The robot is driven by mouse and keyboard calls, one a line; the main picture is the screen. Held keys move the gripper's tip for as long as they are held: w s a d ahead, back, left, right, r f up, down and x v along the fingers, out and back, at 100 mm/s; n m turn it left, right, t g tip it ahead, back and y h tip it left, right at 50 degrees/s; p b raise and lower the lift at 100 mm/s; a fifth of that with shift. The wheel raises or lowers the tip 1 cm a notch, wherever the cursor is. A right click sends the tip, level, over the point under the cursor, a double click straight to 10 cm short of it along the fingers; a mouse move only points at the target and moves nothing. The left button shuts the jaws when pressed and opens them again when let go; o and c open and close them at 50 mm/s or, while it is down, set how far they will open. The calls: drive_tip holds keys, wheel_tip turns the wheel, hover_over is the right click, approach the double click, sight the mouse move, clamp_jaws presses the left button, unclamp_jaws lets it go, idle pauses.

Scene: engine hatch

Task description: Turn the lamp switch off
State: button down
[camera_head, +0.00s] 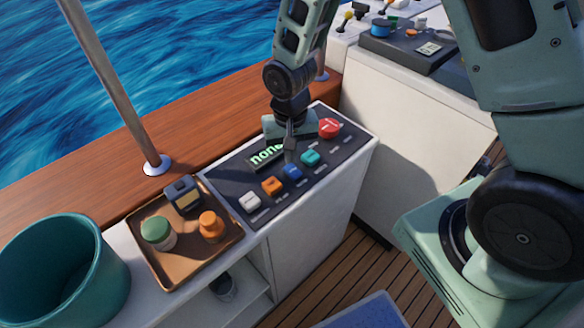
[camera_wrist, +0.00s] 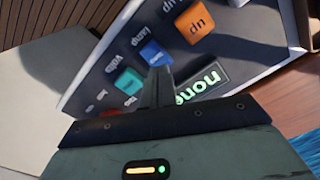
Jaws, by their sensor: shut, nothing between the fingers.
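The control panel (camera_head: 228,187) has a dark sloped face with a row of coloured buttons. A blue button (camera_head: 292,172) sits mid-row; in the wrist view this blue button (camera_wrist: 155,54) lies beside a label that seems to read "Lamp". The panel's display (camera_head: 266,155) reads "none" in green. My gripper (camera_head: 289,158) is shut and empty, pointing down over the panel. In the wrist view its fingertips (camera_wrist: 158,74) are right by the blue button; I cannot tell whether they touch it.
An orange button (camera_head: 271,186) and a teal button (camera_head: 311,158) flank the blue one. A red button (camera_head: 330,128) and a white one (camera_head: 249,202) are at the ends. A tray (camera_head: 187,275) with jars and a teal bucket (camera_head: 65,270) stand to the left.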

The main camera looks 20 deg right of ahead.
sight(290, 168)
drive_tip(key=shift+f+b, duration=0.95)
drive_tip(key=shift+f, duration=0.35)
idle(0.5)
drive_tip(key=shift+r+p, duration=3.05)
drive_tip(key=shift+r, duration=0.6)
drive_tip(key=shift+f, duration=0.1)
drive_tip(key=s+a+r+n, duration=0.3)
drive_tip(key=s+r+n, duration=0.2)
drive_tip(key=s+r, duration=0.3)
drive_tip(key=s+a+r+n, duration=0.3)
drive_tip(key=s+r+n, duration=0.2)
drive_tip(key=s+r, duration=0.4)
drive_tip(key=s, duration=0.3)
drive_tip(key=shift+r+y, duration=0.2)
drive_tip(key=shift+y, duration=0.1)
drive_tip(key=shift+a, duration=0.1)
